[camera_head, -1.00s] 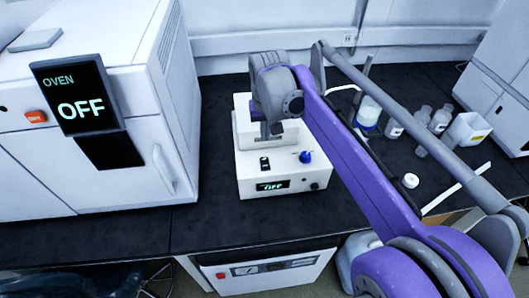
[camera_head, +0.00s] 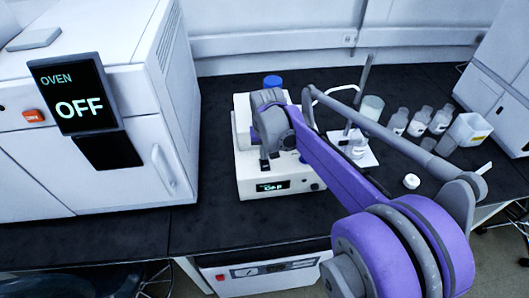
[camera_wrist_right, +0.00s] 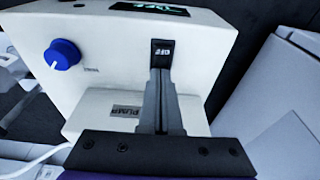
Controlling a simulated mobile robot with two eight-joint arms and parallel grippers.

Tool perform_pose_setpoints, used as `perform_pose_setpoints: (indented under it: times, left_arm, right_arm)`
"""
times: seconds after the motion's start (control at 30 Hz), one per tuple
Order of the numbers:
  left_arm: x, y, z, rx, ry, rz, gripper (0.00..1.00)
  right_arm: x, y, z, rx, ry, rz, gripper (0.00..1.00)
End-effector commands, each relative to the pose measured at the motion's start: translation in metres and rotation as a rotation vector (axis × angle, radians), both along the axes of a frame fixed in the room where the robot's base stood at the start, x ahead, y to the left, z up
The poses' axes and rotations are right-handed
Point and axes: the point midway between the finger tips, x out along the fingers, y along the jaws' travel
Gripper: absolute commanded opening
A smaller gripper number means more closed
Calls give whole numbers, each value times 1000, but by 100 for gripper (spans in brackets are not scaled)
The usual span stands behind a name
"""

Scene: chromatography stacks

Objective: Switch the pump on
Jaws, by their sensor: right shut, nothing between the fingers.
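The pump is a white box (camera_head: 245,187) on the dark bench, with a small lit display (camera_head: 272,187) that appears to read OFF. Its black rocker switch (camera_wrist_right: 163,47), marked OFF, and blue knob (camera_wrist_right: 62,54) show in the right wrist view. My right gripper (camera_head: 264,165) is over the pump's top and hides the switch area in the head view. In the wrist view the right gripper (camera_wrist_right: 160,74) is shut and empty, with its fingertips at the switch's near edge. I cannot tell whether they touch it. My left gripper is out of view.
An oven (camera_head: 105,150) with an OFF screen (camera_head: 75,95) stands left of the pump. Several bottles (camera_head: 418,121) and a white container (camera_head: 467,132) stand to the right. A blue-capped bottle (camera_head: 272,81) is behind the pump. Bare bench (camera_head: 215,225) lies in front.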

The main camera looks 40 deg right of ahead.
Motion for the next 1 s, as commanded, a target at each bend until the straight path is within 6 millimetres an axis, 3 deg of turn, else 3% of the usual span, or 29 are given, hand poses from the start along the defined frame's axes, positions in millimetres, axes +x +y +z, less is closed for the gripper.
perform_pose_setpoints:
  times: [0.43, 1.0]
  left_arm:
    - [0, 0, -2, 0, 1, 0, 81]
    - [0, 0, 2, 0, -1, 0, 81]
  right_arm:
    - [2, -1, -5, 30, 54, 0, 0]
    - [-12, 7, -2, 30, 54, 0, 0]
